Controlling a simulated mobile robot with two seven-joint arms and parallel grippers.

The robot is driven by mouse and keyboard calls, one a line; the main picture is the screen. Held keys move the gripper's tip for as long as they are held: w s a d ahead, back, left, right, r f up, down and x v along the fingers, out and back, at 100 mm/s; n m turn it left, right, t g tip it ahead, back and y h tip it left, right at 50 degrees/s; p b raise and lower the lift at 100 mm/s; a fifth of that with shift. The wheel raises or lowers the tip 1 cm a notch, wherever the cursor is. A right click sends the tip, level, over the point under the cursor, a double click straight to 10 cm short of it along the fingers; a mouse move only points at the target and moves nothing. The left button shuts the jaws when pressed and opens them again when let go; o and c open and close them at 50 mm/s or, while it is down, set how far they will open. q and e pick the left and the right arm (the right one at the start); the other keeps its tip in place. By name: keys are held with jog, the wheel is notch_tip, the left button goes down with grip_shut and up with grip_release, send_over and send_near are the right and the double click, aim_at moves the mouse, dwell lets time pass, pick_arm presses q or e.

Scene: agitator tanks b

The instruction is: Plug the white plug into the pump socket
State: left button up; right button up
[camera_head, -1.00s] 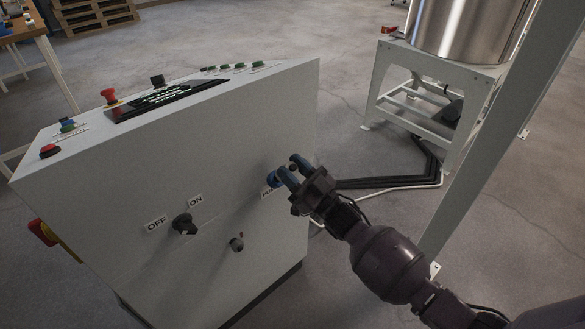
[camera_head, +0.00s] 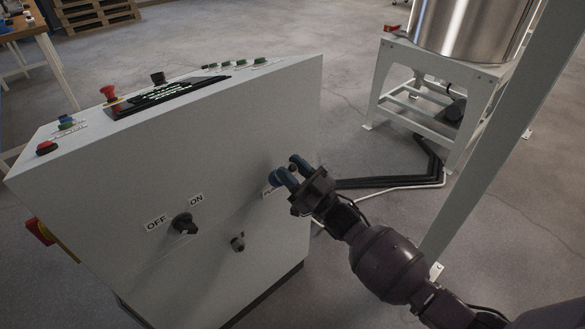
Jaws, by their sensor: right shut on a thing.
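My right gripper (camera_head: 290,170) is at the right part of the front of the grey control cabinet (camera_head: 150,190). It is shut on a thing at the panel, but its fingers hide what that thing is. A blue round part, which may be the pump socket (camera_head: 273,178), shows right beside the fingers, above a partly covered label (camera_head: 268,192). I cannot make out the white plug, or whether it is in the socket. My left gripper is not in view.
The cabinet front has an ON/OFF rotary switch (camera_head: 184,223) and a small dark fitting (camera_head: 237,243). Buttons line its top. A steel tank (camera_head: 465,25) on a white stand (camera_head: 440,65) is behind, with black cables (camera_head: 385,183) on the floor. A grey post (camera_head: 490,150) rises at right.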

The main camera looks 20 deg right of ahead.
pick_arm(q)
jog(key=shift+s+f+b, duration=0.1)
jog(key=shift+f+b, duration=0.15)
jog(key=shift+b, duration=0.2)
pick_arm(e)
jog(key=shift+w+a+f, duration=0.15)
jog(key=shift+w+f, duration=0.35)
jog(key=shift+f, duration=0.2)
jog(key=o, duration=1.1)
jog(key=shift+c, duration=0.2)
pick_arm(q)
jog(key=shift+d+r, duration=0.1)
pick_arm(e)
jog(key=shift+f, duration=0.15)
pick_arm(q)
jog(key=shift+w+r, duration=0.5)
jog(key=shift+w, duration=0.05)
pick_arm(e)
jog(key=v, duration=1)
jog(key=shift+s, duration=0.3)
